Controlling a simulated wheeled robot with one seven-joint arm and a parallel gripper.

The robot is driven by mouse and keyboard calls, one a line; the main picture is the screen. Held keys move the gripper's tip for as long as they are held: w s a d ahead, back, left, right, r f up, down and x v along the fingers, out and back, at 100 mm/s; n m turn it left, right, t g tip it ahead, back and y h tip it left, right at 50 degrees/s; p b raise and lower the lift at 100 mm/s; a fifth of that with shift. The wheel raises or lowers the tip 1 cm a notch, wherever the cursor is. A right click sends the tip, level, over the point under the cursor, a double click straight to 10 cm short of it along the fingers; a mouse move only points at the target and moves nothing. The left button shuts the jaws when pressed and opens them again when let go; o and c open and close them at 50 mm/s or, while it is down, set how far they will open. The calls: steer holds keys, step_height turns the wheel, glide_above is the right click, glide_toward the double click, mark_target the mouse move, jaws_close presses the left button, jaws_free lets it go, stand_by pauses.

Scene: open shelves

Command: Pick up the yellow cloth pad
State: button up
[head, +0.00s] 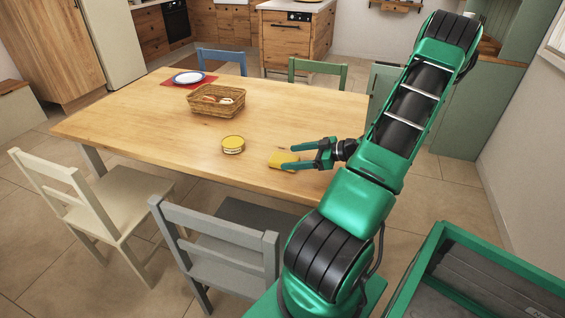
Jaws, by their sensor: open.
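The yellow cloth pad (279,160) lies on the wooden table (150,126) near its front edge, toward the right. My gripper (288,156) is open, with its fingers pointing left at the pad. One finger reaches over the pad's right part and the other shows just behind it. I cannot tell from this view whether the fingers touch the pad or hover above it. Part of the pad's right side is hidden by the gripper.
A round yellow tin (233,145) stands left of the pad. A wicker basket (217,99) with items and a plate (188,77) on a red mat are farther back. A grey chair (222,245) and a cream chair (95,200) stand at the table's front and left.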

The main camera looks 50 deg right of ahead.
mark_target(286, 158)
steer(key=shift+f+x, duration=0.2)
steer(key=shift+x, duration=2)
steer(key=shift+s, duration=0.1)
steer(key=c, duration=1.2)
steer(key=shift+r, duration=0.1)
steer(key=shift+r, duration=0.55)
steer(key=r, duration=0.3)
steer(key=shift+s+a+r, duration=0.1)
steer(key=shift+a+r, duration=0.1)
steer(key=shift+a, duration=0.2)
steer(key=a+r, duration=0.2)
steer(key=a, duration=0.1)
steer(key=s+a+r, duration=0.1)
steer(key=a+r, duration=0.1)
steer(key=a, duration=0.2)
steer(key=s+a+r, duration=0.1)
steer(key=a+r, duration=0.1)
steer(key=a, duration=0.1)
steer(key=shift+a+r, duration=0.2)
steer(key=shift+a, duration=0.15)
